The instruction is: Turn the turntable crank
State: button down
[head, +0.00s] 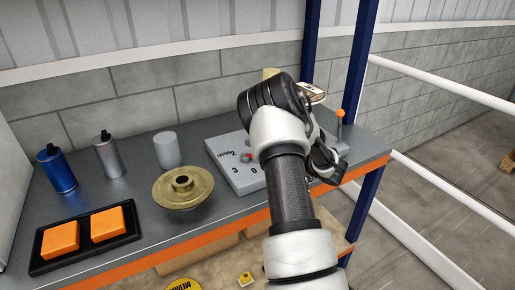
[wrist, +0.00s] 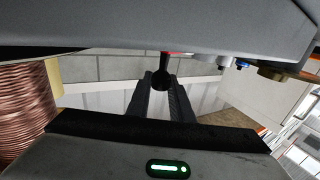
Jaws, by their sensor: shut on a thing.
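In the wrist view my gripper (wrist: 161,88) has its two dark fingers on either side of a dark round knob (wrist: 161,78), which looks like the crank's handle. The fingers are shut on it. A wide grey surface (wrist: 190,22) hangs across the top of the wrist view; I cannot tell if it is the turntable. A copper-wound spool (wrist: 22,110) stands at the left. In the head view my arm hides the gripper, the knob and most of what lies behind it. A grey panel (head: 221,165) with digits and a red pointer shows left of my arm.
On the bench are a brass flanged disc (head: 183,199), a blue bottle (head: 58,172), a silver bottle (head: 109,158), a pale cylinder (head: 166,150) and a black tray (head: 48,267) with orange blocks. An orange-topped lever (head: 340,114) and a blue post (head: 357,65) stand right.

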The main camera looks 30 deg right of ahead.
jog(key=shift+w+d+n+g+y, duration=0.1)
jog(key=shift+w+n+g+y, duration=0.15)
jog(key=shift+n+g+y, duration=0.45)
jog(key=shift+y+b, duration=0.3)
jog(key=c, duration=1.6)
grip_release()
jog(key=v, duration=1.7)
jog(key=shift+s, duration=0.1)
jog(key=shift+o, duration=0.2)
